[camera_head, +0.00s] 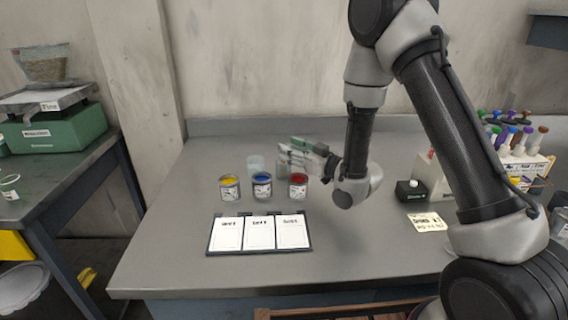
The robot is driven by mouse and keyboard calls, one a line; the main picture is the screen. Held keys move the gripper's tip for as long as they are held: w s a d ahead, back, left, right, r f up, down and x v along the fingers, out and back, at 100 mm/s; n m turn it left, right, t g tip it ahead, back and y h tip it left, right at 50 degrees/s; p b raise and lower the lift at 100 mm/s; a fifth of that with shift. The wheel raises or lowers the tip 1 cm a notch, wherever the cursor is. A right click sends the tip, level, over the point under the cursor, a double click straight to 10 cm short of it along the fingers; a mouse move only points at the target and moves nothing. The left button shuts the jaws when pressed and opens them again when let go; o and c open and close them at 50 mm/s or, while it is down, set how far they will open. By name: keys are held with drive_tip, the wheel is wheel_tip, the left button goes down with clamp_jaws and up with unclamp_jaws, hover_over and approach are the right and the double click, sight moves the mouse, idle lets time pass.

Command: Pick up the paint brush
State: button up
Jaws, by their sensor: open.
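I cannot clearly make out a paint brush in the head view. My gripper (285,153) is open and points left over the middle of the grey bench (160,235), above and behind the paint cans. Three small open cans hold yellow paint (229,190), blue paint (262,187) and red paint (298,189). A clear glass (256,164) stands behind the blue can, to the left of my gripper. Something pale shows just beneath the gripper, too small and partly hidden to tell what it is.
A dark board (209,252) with three white cards lies in front of the cans. A black box (410,191), a yellow note (427,222) and a rack of colourful-capped tubes (525,165) are at the right. A green scale (45,138) stands on the left table. The bench's front left is clear.

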drive_tip(key=x, duration=0.3)
drive_tip(key=shift+w+a, duration=0.15)
drive_tip(key=shift+w, duration=0.3)
clamp_jaws()
wheel_tip(320, 180, up, 10)
drive_tip(key=shift+f, duration=0.1)
idle(0.4)
